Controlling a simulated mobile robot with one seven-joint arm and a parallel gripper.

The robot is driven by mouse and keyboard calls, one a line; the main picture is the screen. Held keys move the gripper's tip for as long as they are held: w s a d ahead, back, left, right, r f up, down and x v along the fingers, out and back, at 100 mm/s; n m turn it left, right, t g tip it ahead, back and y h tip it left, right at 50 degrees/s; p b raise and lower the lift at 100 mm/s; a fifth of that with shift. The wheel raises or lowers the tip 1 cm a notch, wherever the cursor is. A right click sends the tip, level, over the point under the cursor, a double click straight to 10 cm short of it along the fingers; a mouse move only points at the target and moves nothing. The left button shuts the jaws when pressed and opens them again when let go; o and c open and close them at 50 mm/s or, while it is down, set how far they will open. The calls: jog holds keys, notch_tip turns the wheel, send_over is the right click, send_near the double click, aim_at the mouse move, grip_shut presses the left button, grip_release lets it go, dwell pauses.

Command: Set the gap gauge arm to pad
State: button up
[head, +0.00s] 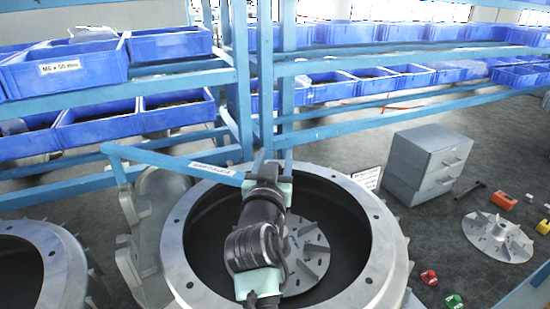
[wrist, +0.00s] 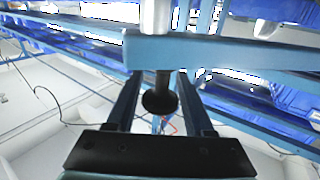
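The gap gauge arm (head: 170,158) is a blue bar with a small white label. In the head view it runs from an upright at the left of the round grey housing (head: 175,245) to my wrist above the housing's far rim. In the wrist view the blue bar (wrist: 240,52) crosses the top, with a pale vertical pin and a black rod ending in a round black foot (wrist: 159,102). My gripper (wrist: 160,76) is open, its fingers apart on either side of the rod, with visible gaps. I cannot identify the pad for certain.
Inside the housing is a finned grey impeller (head: 305,255). Blue shelving with blue bins (head: 85,70) stands behind. A grey drawer cabinet (head: 425,165), a loose impeller (head: 497,237) and small red, green and yellow parts are at the right. Another round housing (head: 38,262) is at left.

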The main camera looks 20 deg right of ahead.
grip_shut()
dwell(1.1)
